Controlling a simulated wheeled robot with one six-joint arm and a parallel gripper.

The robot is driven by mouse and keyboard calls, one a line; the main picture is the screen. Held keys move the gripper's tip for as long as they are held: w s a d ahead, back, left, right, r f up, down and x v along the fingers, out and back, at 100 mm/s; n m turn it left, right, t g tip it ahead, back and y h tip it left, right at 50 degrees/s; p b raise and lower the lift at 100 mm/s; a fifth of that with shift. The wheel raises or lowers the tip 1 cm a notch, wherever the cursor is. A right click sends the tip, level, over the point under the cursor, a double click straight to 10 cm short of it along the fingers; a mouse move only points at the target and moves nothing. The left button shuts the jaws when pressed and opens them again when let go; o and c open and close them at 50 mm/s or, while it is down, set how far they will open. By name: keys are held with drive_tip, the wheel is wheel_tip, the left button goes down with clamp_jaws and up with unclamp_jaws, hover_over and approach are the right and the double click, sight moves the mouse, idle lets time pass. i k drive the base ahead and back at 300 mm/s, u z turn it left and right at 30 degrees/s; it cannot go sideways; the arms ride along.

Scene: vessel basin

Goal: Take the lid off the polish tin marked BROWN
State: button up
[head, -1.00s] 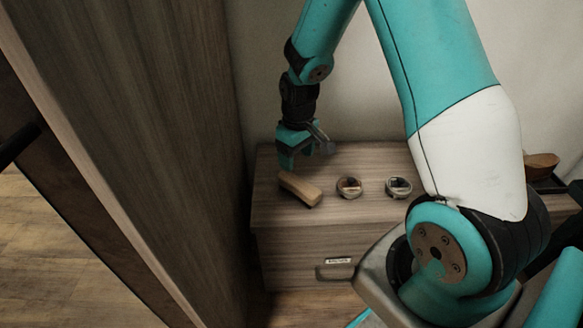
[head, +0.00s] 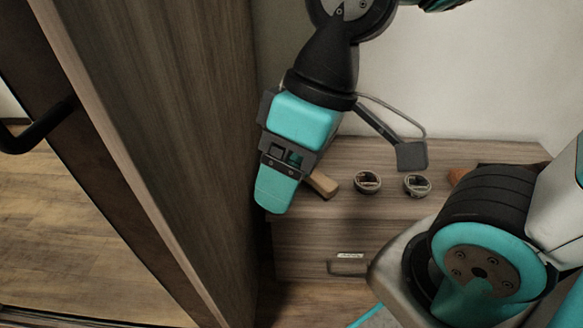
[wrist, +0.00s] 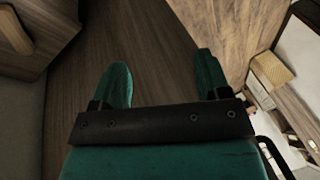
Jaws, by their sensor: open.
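Two small round tins stand on the wooden cabinet top in the head view: a left tin (head: 367,183) and a right tin (head: 417,186). Their markings are too small to read, so I cannot tell which is BROWN. My gripper (head: 274,200) is to the left of both tins, apart from them and nearer the camera, pointing down beside the tall wooden panel. In the wrist view its two teal fingers (wrist: 162,68) are spread with nothing between them. Neither tin can be made out in the wrist view.
A wooden block (head: 322,185) lies on the cabinet top (head: 345,215), partly hidden behind my gripper. A tall wooden panel (head: 150,130) stands close on the left. A drawer handle (head: 348,266) sticks out from the cabinet front. A brown object (head: 457,175) shows at the right.

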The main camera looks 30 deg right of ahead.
sight(366, 181)
drive_tip(key=u, duration=0.5)
drive_tip(key=k, duration=0.95)
drive_tip(key=z, duration=1.15)
